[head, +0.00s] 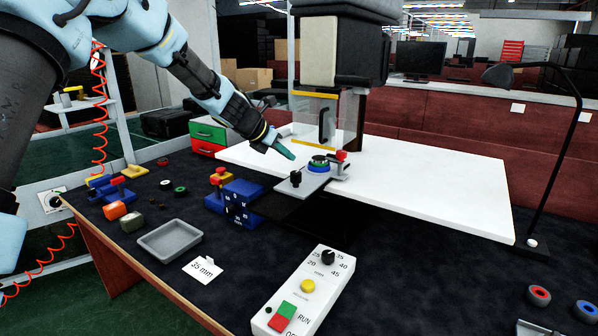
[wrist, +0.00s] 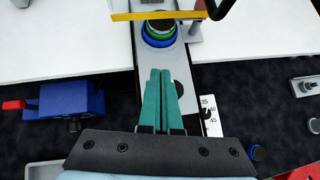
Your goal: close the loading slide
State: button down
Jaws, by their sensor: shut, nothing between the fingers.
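The loading slide (head: 312,184) is a flat grey plate standing out toward the front from below the machine, over a dark rail (head: 318,222). It has a black knob (head: 295,178) near its front end. A part with blue and green rings (head: 318,164) sits on its rear part; the rings also show in the wrist view (wrist: 159,32). My gripper (head: 291,157) is shut and empty, its teal fingers just above and behind the knob. In the wrist view my fingertips (wrist: 160,73) point along the grey plate (wrist: 148,62); contact cannot be told.
A clear guard with a black handle (head: 324,126) and yellow edges stands behind the slide. A red-topped clamp (head: 340,160) is at its right. A blue block fixture (head: 240,200) stands left, and a control box (head: 305,290) in front. The white tabletop (head: 440,190) at right is clear.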

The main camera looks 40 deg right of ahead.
aim_at(310, 173)
jog(key=f+b, duration=0.1)
jog(key=b, duration=0.2)
jog(key=shift+w+a, duration=0.1)
jog(key=shift+a, duration=0.2)
jog(key=shift+r, duration=0.4)
jog(key=shift+d, duration=0.25)
jog(key=p+x, duration=0.3)
jog(key=x, duration=0.6)
jog(key=shift+d+f, duration=0.1)
jog(key=shift+f, duration=0.05)
